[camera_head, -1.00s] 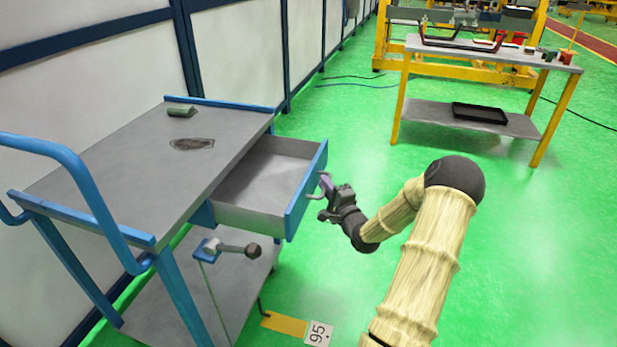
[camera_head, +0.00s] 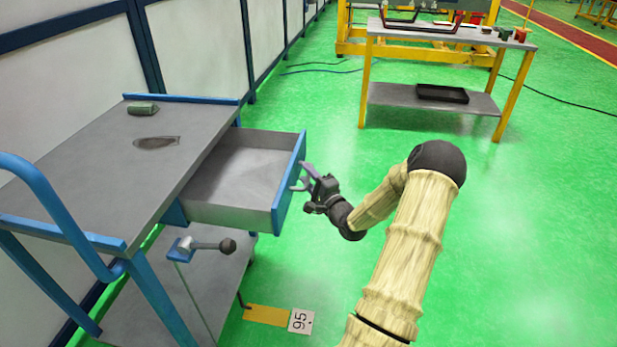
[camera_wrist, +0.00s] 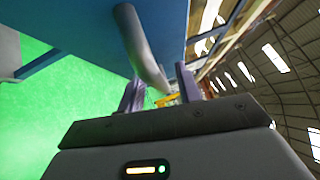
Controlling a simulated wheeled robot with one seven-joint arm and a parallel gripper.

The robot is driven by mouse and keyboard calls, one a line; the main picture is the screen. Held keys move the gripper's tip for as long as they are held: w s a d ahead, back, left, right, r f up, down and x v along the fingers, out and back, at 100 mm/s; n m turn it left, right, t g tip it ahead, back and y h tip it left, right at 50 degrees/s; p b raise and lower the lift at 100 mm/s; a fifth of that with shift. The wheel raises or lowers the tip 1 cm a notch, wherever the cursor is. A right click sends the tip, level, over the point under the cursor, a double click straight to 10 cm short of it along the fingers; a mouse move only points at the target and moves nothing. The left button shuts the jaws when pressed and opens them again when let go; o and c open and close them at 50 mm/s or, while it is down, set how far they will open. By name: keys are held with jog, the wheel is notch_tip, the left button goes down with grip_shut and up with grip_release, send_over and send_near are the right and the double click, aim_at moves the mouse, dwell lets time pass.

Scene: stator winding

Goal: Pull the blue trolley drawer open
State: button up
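The blue trolley drawer (camera_head: 289,183) stands well out from under the grey trolley top (camera_head: 95,165), and its empty grey inside shows. My gripper (camera_head: 304,178) is at the outer side of the blue drawer front. In the wrist view, the grey bar handle (camera_wrist: 143,45) comes down from the blue front. Its end lies between the two purple fingers of my gripper (camera_wrist: 158,88), which stand close on either side of it. The gripper appears shut on the handle, though the contact itself is partly hidden.
A green part (camera_head: 143,108) and a dark flat patch (camera_head: 157,142) lie on the trolley top. A lever with a dark knob (camera_head: 228,245) juts out below the drawer. A yellow-legged table (camera_head: 440,35) stands at the back.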

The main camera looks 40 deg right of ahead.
jog(key=shift+s, duration=0.1)
jog(key=s+f+p, duration=0.1)
jog(key=s+f, duration=0.1)
jog(key=s, duration=1.5)
jog(key=shift+a+f+p, duration=0.2)
jog(key=shift+a+p, duration=0.2)
jog(key=shift+a, duration=0.05)
